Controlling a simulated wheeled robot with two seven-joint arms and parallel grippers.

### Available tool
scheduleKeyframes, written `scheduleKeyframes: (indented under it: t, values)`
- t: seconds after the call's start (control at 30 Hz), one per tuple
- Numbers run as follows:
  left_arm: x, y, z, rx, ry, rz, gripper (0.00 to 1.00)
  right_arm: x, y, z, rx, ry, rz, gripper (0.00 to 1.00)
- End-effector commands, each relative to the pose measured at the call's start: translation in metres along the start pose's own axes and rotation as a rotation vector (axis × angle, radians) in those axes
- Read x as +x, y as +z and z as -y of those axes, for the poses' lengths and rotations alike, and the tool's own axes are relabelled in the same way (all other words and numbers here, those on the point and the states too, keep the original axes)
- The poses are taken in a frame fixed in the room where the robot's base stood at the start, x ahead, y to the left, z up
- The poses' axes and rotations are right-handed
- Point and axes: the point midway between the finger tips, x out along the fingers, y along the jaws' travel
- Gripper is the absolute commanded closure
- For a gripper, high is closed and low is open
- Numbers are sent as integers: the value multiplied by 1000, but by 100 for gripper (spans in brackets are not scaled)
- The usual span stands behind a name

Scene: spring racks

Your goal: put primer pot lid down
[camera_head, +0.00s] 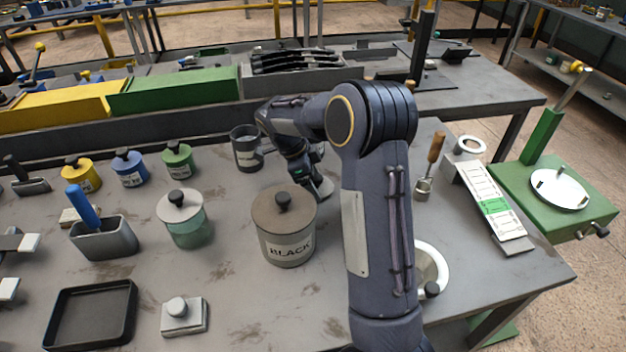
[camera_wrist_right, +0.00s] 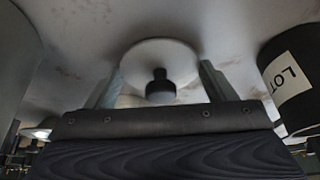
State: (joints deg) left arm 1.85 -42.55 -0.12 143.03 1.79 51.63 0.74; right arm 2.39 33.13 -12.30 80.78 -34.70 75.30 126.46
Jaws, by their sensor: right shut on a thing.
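My right gripper (camera_head: 316,184) reaches down at the table behind the BLACK pot (camera_head: 287,240), partly hidden by my arm. In the right wrist view, a pale round lid with a black knob (camera_wrist_right: 160,88) is between the fingers of my right gripper (camera_wrist_right: 161,82), which is shut on it. The lid is close to the tabletop; I cannot tell whether it touches. In the head view the lid is hidden. My left gripper (camera_head: 20,265) shows only at the left edge, its pale-tipped fingers apart and empty.
A dark cup (camera_head: 246,148) with a white label stands close to the right gripper. A lidded glass jar (camera_head: 187,228) is left of the BLACK pot. A white-rimmed round vessel (camera_head: 441,262) is partly behind my arm. Bare table lies in front of the BLACK pot.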

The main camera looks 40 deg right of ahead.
Motion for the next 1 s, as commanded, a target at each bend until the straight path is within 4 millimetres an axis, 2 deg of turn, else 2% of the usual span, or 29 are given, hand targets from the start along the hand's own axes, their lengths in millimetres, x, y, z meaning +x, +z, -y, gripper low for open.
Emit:
scheduleKeyframes:
  t: [0.13,0.17,0.3,0.57,0.7,0.87,1.0]
  values:
    - [4,2,2,0,0,0,64,4,2,0,0,0,0,46]
    - [3,1,1,0,0,0,64,3,1,0,0,0,0,20]
    - [2,1,1,0,0,0,64,2,1,0,-1,0,0,2]
    - [2,1,1,0,0,0,64,2,1,0,-1,0,0,1]
    - [0,0,0,0,0,0,64,-6,0,0,0,-2,0,1]
    - [-1,0,0,0,0,0,64,-34,1,1,-2,-5,2,1]
    - [-2,-1,-1,0,0,0,64,-66,0,1,0,-5,2,1]
